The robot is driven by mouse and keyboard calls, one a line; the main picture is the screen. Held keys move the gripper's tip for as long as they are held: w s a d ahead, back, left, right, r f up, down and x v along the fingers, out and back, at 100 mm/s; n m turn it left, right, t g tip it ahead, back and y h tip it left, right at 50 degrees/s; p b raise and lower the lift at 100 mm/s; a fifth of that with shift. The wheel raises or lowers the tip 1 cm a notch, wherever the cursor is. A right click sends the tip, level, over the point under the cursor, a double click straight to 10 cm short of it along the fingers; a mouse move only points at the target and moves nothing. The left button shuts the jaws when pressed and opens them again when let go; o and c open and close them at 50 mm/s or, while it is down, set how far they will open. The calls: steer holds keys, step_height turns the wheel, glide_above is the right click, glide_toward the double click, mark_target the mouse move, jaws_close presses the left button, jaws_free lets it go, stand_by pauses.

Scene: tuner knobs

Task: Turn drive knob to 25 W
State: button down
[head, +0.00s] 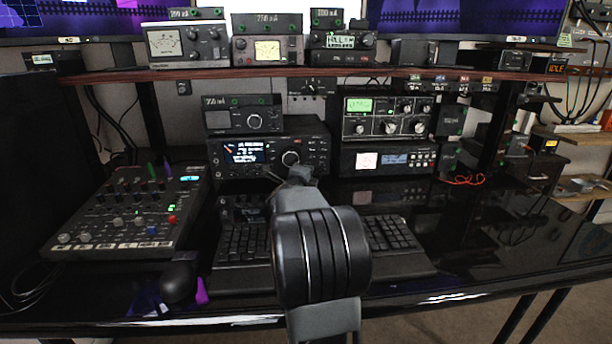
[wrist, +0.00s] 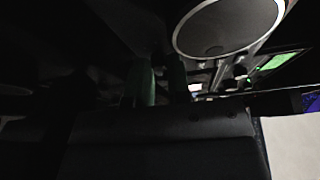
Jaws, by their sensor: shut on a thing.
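The black radio (head: 318,135) sits in the middle of the desk under the shelf. Its lit display (head: 245,153) is too small to read, and its large round tuning knob (head: 291,158) is right of the display. My gripper (head: 268,175) is at the lower part of the radio's front, below and left of the large knob. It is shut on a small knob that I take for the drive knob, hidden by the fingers. In the dark wrist view the fingers (wrist: 163,80) point up at the panel, beside a large round knob (wrist: 228,25). No watt reading is legible.
A keyboard (head: 400,262) lies under my arm, with a mouse (head: 178,281) at its left. A mixer (head: 125,215) is at the left. Another stacked radio unit (head: 388,120) stands to the right. A shelf (head: 220,73) with meters spans above.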

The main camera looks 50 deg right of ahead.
steer(key=c, duration=1.1)
jaws_free()
steer(key=p+v, duration=0.1)
steer(key=v, duration=0.5)
steer(key=shift+w+a+r, duration=0.1)
steer(key=shift+s+a, duration=0.35)
steer(key=shift+a, duration=0.25)
